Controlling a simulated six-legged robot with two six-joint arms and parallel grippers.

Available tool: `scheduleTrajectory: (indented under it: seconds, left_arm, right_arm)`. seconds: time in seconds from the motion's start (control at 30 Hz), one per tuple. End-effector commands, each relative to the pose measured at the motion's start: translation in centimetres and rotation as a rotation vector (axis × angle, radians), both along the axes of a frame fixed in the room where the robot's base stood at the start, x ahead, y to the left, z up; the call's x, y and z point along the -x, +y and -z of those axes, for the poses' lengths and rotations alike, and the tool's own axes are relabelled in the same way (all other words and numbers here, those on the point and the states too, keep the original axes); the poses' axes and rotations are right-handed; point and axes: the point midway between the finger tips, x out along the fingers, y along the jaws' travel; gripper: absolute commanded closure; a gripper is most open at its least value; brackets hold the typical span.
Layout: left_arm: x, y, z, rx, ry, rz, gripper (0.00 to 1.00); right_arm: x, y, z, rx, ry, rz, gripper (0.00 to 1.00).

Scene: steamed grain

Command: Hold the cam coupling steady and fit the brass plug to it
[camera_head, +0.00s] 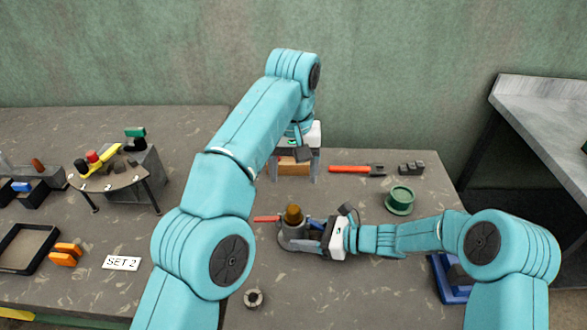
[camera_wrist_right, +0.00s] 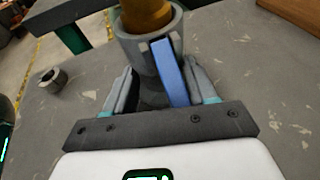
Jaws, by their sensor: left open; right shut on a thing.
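The cam coupling (camera_head: 292,239) is a grey cup standing on the table, with a red lever (camera_head: 267,218) on its left side and a blue lever (camera_wrist_right: 172,75) on the side facing my right gripper. The brass plug (camera_head: 293,213) stands upright in the coupling's mouth and rises above its rim; how deep it sits is hidden. The plug also shows in the right wrist view (camera_wrist_right: 146,14). My right gripper (camera_head: 318,237) is shut on the coupling from the right, its fingers either side of the blue lever. My left gripper (camera_head: 295,178) is open and empty, above and behind the plug.
A wooden block (camera_head: 292,166) is behind the left fingers. A red-handled tool (camera_head: 355,169), a green flanged part (camera_head: 400,199) and a dark block (camera_head: 411,168) lie at the right. A small metal ring (camera_head: 253,298) lies in front. A "SET 2" card (camera_head: 121,263) is at left.

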Motion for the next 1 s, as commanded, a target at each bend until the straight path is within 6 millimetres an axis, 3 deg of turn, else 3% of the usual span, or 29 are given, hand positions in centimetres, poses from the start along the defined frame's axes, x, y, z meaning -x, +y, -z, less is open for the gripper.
scheduleTrajectory:
  seconds: [0.27, 0.3, 0.37, 0.4, 0.77, 1.0]
  left_arm:
    - [0.0, 0.0, 0.0, 0.0, 0.0, 0.0, 0.28]
    - [0.0, 0.0, 0.0, 0.0, 0.0, 0.0, 0.28]
    - [0.0, 0.0, 0.0, 0.0, 0.0, 0.0, 0.28]
    - [0.0, 0.0, 0.0, 0.0, 0.0, 0.0, 0.28]
    - [0.0, 0.0, 0.0, 0.0, 0.0, 0.0, 0.28]
    - [0.0, 0.0, 0.0, 0.0, -0.001, 0.0, 0.28]
  right_arm:
    - [-0.1, 0.0, -0.2, -0.002, -0.003, 0.0, 0.61]
    - [-0.1, 0.0, -0.2, -0.002, -0.003, 0.0, 0.38]
    - [-0.1, 0.0, -0.1, -0.002, -0.003, 0.0, 0.18]
    - [-0.1, 0.0, -0.1, -0.002, -0.002, 0.001, 0.15]
    - [0.1, -0.8, -0.3, 0.0, -0.002, 0.003, 0.15]
    - [1.5, -5.4, -1.8, 0.0, -0.003, 0.006, 0.15]
